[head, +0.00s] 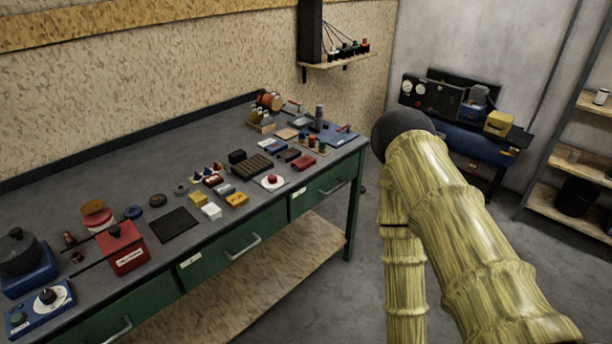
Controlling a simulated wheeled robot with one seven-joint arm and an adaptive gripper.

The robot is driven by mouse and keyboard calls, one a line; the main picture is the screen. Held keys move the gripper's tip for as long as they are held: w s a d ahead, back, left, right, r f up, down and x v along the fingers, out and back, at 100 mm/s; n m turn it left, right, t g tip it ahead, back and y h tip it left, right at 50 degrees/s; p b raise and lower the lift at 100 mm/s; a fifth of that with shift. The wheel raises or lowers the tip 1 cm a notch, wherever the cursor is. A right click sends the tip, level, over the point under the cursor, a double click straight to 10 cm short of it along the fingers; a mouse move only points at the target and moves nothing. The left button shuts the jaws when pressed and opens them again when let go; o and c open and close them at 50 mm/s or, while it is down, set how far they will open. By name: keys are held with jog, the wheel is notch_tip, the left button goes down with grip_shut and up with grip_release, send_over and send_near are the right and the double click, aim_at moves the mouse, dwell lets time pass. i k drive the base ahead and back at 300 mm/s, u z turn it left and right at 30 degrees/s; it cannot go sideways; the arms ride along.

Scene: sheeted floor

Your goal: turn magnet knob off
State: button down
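I cannot tell for sure which knob is the magnet knob. A blue box at the bench's lower left has a black knob (48,296) on a white dial plate, with a green button (18,319) beside it. A red box (124,252) with a black knob-like top and a pale, unreadable label stands to its right. A red knob (272,180) sits on a white plate near the bench's front edge. The knobs' settings are too small to read. My bamboo-textured arm rises at right, away from these; my gripper is not seen.
The grey bench top (175,180) is crowded with small parts and blocks. Green drawers (240,249) with handles face the front. A blue machine (459,140) stands at the back right, a wooden shelf rack (565,201) at far right. Bare floor (330,300) shows between bench and arm.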

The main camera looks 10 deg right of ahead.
aim_at(273, 178)
jog(key=u, duration=1.35)
jog(key=i, duration=0.95)
jog(key=z, duration=0.85)
